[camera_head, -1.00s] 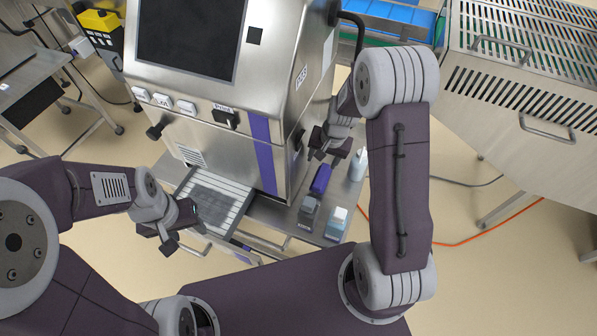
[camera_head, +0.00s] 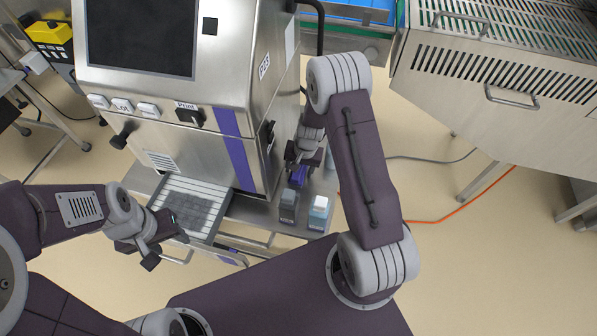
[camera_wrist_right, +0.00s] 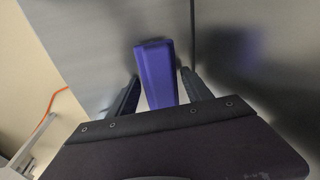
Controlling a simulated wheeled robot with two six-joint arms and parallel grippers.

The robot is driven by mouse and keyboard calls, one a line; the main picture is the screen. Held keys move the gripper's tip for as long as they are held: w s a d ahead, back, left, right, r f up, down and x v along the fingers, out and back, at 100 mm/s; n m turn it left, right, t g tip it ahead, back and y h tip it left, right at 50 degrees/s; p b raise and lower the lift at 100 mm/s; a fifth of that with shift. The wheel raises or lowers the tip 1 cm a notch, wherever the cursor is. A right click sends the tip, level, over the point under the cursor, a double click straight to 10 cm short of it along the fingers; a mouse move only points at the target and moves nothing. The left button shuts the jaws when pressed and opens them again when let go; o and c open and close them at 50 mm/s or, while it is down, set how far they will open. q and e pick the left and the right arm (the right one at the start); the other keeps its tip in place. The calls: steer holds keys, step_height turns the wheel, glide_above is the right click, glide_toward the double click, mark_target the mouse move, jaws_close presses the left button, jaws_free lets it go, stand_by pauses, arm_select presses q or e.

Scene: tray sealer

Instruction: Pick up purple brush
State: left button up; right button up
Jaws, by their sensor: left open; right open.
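The purple brush (camera_head: 299,175) stands on the narrow metal shelf beside the sealer machine, partly covered by my right gripper in the head view. In the right wrist view the purple brush (camera_wrist_right: 157,75) lies between the two dark fingers of my right gripper (camera_wrist_right: 159,88). There is a visible gap on its right side, and the jaws are open around it. My right gripper (camera_head: 303,166) is at the brush in the head view. My left gripper (camera_head: 166,240) is open and empty, in front of the machine's tray.
Two small containers, a grey one (camera_head: 287,207) and a blue-grey one (camera_head: 318,215), stand just in front of the brush. The sealer machine (camera_head: 180,135) rises close on the left. A slotted metal unit (camera_head: 480,110) stands at right, with open floor between.

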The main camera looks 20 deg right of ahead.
steer(key=shift+r, duration=0.1)
steer(key=c, duration=1.2)
